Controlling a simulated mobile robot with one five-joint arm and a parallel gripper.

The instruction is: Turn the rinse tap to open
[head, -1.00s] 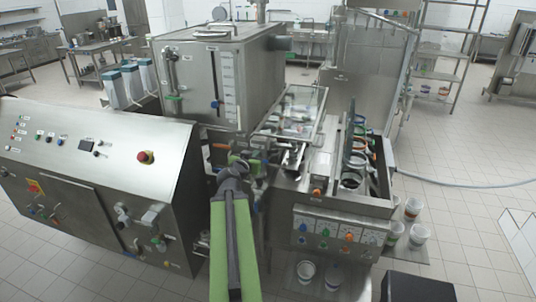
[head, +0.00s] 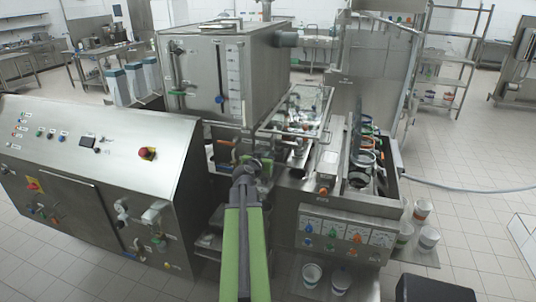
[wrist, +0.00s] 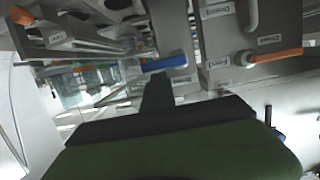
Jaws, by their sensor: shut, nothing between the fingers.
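In the wrist view a blue lever handle (wrist: 165,62) lies nearly level just beyond the tip of my gripper (wrist: 157,88). A small label beside it is hard to read; I take this lever to be the rinse tap. My gripper is shut and empty, its dark finger pointing at the lever from below in the picture. I cannot tell whether they touch. In the head view my gripper (head: 246,163) is low in front of the tank, at the gap between the two machines, and the arm hides the blue lever there.
Orange handles flank the blue lever in the wrist view: one (wrist: 278,54) on the labelled box at right, one (wrist: 22,15) at upper left. In the head view the control cabinet (head: 95,165) stands left, the tank (head: 215,75) behind, and the cup filler (head: 340,232) close on the right.

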